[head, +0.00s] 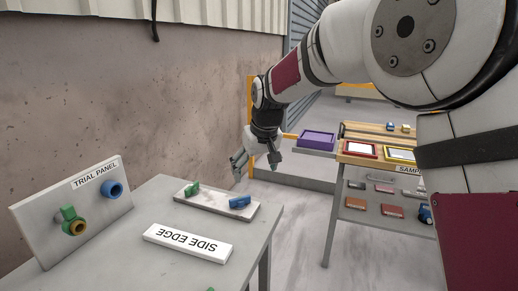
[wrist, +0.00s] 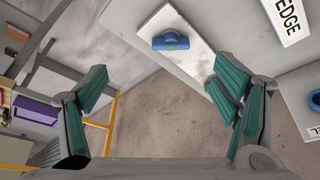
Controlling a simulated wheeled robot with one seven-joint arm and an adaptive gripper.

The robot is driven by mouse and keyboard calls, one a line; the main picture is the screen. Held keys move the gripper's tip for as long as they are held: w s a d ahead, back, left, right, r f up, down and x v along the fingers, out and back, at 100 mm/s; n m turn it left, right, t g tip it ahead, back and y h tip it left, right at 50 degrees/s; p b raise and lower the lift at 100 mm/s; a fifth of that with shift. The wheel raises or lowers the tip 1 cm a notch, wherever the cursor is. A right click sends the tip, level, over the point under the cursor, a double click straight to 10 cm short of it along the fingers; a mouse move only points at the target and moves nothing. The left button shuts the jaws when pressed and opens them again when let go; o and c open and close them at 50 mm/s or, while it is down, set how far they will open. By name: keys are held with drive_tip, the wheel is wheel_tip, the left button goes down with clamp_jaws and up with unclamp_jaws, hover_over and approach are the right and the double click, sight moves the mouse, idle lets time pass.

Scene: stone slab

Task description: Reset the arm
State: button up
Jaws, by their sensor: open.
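My gripper (head: 255,170) hangs at the end of my arm, beyond the far right corner of the grey table. Its fingers are spread wide with nothing between them. In the wrist view the gripper (wrist: 158,92) shows two teal-padded fingers apart, with the ground and the table edge behind them. The white slab (head: 218,201) on the table holds a green piece (head: 192,189) and a blue piece (head: 240,202).
A trial panel (head: 100,202) stands on the table's left with a blue ring (head: 113,190) and a green and yellow fitting. A "SIDE EDGE" sign (head: 188,243) lies in front. A purple tray (head: 318,139) and a sample rack (head: 375,133) stand to the right. A wall runs behind.

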drive_tip(key=s+d+r+m+p, duration=0.1)
drive_tip(key=s+d+r, duration=0.35)
drive_tip(key=s, duration=0.25)
drive_tip(key=s+d+r+m+h+p, duration=0.1)
drive_tip(key=s+d+r, duration=0.2)
drive_tip(key=s+d, duration=0.25)
drive_tip(key=s+d+r+p, duration=0.1)
drive_tip(key=s+d+r, duration=0.35)
drive_tip(key=s, duration=0.25)
drive_tip(key=s+d+f+m+p, duration=0.1)
drive_tip(key=s+d, duration=0.3)
drive_tip(key=s, duration=0.7)
drive_tip(key=s+d+f+m+p, duration=0.1)
drive_tip(key=s+d, duration=0.3)
drive_tip(key=s, duration=0.7)
drive_tip(key=shift+s+f+m+h, duration=0.25)
drive_tip(key=shift+f+m+h, duration=0.15)
drive_tip(key=shift+f+m, duration=0.15)
